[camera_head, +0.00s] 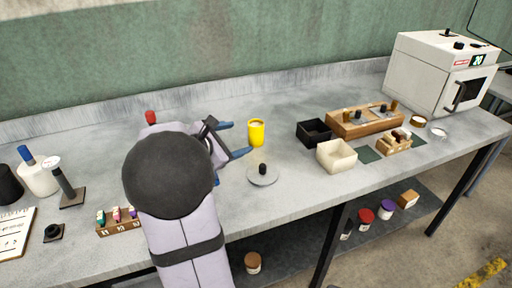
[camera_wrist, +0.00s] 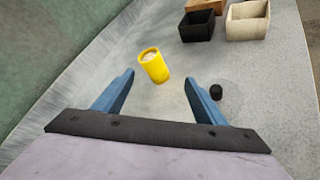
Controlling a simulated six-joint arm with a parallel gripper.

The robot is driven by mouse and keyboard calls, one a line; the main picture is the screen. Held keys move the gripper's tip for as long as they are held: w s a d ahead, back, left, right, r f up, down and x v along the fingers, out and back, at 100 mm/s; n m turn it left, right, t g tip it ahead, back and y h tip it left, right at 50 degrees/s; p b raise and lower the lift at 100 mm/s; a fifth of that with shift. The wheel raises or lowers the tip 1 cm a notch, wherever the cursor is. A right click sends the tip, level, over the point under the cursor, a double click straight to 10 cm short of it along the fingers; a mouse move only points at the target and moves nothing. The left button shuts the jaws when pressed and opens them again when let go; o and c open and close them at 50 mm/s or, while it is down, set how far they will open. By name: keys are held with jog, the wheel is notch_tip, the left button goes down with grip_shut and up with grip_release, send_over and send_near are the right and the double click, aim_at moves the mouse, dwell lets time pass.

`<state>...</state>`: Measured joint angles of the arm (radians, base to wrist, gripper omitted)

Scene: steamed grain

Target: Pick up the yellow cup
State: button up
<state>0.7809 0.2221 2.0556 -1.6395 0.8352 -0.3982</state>
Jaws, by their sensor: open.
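The yellow cup (camera_head: 256,133) stands upright on the grey counter, with something pale inside it. In the wrist view the cup (camera_wrist: 155,68) is ahead of the fingertips, near the middle of the gap between them. My gripper (camera_head: 238,139) has blue fingers and points right toward the cup. The gripper (camera_wrist: 161,80) is open, with nothing between its fingers. The cup appears apart from both fingers.
A clear round lid with a black knob (camera_head: 262,174) lies in front of the cup. A black box (camera_head: 314,133), a cream box (camera_head: 336,156) and a wooden rack (camera_head: 364,121) stand to the right. A white oven (camera_head: 436,73) is at the far right. A red-topped item (camera_head: 151,117) is behind my arm.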

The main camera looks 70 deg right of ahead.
aim_at(253, 132)
jog(key=d+r+n+t+h+b, duration=0.1)
jog(key=d+r+n+h+b, duration=0.1)
jog(key=d+n+h+b, duration=0.55)
jog(key=d+f+y, duration=0.1)
jog(key=f, duration=0.1)
jog(key=d+f+p, duration=0.1)
jog(key=f, duration=0.2)
jog(key=d+f+y+p, duration=0.1)
jog(key=f, duration=0.1)
jog(key=shift+d+f+n+y, duration=0.25)
jog(key=shift+f+n+y, duration=0.05)
jog(key=shift+n+y, duration=0.05)
jog(key=shift+d+f+p, duration=0.1)
jog(key=shift+d+p, duration=0.15)
jog(key=shift+p, duration=0.05)
jog(key=shift+s+d, duration=0.1)
jog(key=shift+d, duration=0.55)
jog(key=shift+d+p, duration=0.65)
jog(key=shift+d, duration=2.2)
